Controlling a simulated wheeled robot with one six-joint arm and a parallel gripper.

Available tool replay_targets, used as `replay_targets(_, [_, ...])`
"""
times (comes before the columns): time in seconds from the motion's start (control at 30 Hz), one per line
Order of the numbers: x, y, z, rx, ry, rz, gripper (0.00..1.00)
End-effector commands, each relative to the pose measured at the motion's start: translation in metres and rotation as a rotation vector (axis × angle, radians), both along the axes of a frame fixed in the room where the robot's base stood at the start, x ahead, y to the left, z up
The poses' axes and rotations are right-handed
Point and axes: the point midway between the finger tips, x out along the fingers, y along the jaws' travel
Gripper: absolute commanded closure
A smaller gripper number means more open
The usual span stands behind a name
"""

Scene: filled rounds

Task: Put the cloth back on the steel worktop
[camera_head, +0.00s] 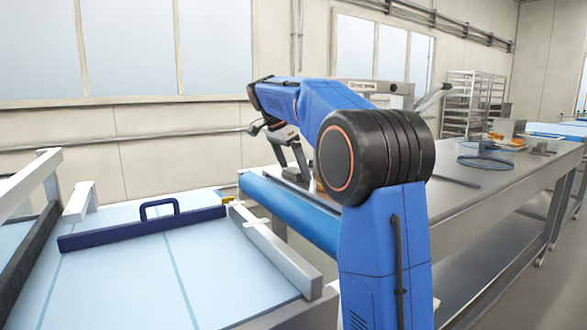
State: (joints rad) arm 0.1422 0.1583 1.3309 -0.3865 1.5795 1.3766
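The steel worktop (470,192) runs from the middle of the view to the right. My blue arm stands in front of its left part. My gripper (291,172) is beyond my arm, over or near the worktop's left end, pointing down. It is small and partly confused with what lies behind it, so I cannot tell whether its fingers are open or shut on something. I cannot make out the cloth. My arm hides part of the worktop.
At the left is a pale blue surface with metal rails (275,250) and a dark blue handled bar (143,229). A blue roller (292,208) edges the worktop's left end. A round wire basket (485,155) stands on the worktop, with a rack (470,103) behind.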

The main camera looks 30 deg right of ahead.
Motion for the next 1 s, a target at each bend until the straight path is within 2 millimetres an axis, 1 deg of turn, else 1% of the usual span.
replay_targets(0.17, [0.000, 0.000, 0.001, 0.000, 0.000, 0.000, 0.07])
replay_targets(0.33, [0.001, 0.004, 0.011, 0.000, -0.002, 0.001, 0.07])
replay_targets(0.47, [0.000, 0.012, 0.031, 0.000, -0.003, 0.001, 0.07])
replay_targets(0.6, [0.000, 0.023, 0.057, 0.000, -0.004, 0.002, 0.07])
replay_targets(0.8, [0.000, 0.036, 0.089, -0.001, -0.003, 0.001, 0.07])
replay_targets(0.9, [-0.001, 0.041, 0.101, -0.001, -0.002, 0.001, 0.07])
replay_targets(1.0, [-0.001, 0.044, 0.108, -0.001, 0.000, 0.000, 0.07])
